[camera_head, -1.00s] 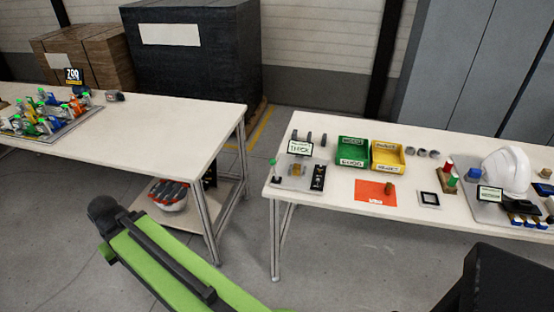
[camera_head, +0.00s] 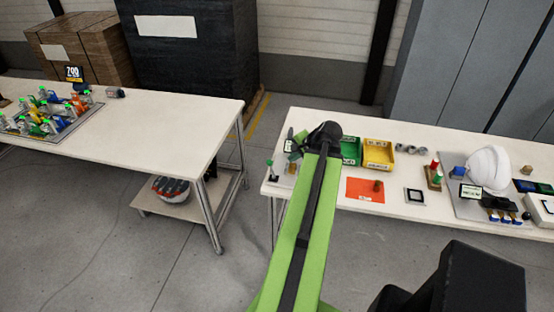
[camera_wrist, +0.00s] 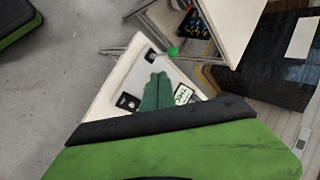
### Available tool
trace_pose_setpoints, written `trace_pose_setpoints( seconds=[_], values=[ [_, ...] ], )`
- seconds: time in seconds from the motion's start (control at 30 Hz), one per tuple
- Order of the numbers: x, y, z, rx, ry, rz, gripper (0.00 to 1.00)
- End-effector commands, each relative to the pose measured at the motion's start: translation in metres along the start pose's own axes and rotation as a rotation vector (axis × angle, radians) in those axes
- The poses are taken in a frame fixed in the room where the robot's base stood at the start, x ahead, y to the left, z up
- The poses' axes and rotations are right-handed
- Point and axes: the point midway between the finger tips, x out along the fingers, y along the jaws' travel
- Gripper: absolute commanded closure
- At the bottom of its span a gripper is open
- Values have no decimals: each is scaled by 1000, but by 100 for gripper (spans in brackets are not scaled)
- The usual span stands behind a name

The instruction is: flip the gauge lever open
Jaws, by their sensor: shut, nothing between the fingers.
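The gauge station is a grey plate (camera_head: 284,180) at the left end of the right-hand table. A short upright lever with a green tip (camera_head: 271,164) stands at its left edge. The green tip also shows in the wrist view (camera_wrist: 173,51). A small sign (camera_head: 289,146) stands behind the plate and shows in the wrist view (camera_wrist: 183,95). My green and black arm reaches over the station and hides its right part in the head view. In the wrist view my gripper (camera_wrist: 158,77) appears shut and empty over the table, with its tips apart from the green tip.
Right of my arm are a green bin (camera_head: 351,151), a yellow bin (camera_head: 377,154), an orange mat (camera_head: 362,190) and a white helmet shell (camera_head: 488,168). Another table (camera_head: 165,125) stands left, with a floor gap between. Grey cabinets (camera_head: 470,70) stand behind.

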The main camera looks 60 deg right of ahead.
Motion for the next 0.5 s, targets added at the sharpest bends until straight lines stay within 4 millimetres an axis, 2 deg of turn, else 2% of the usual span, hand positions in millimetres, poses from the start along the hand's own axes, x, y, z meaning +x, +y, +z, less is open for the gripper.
trace_pose_setpoints(
  seconds=[0.17, 0.5],
  values=[
    [20, 3, 0, -4, -2, 1, 100],
    [96, 6, 0, -5, -2, 3, 100]
  ],
)
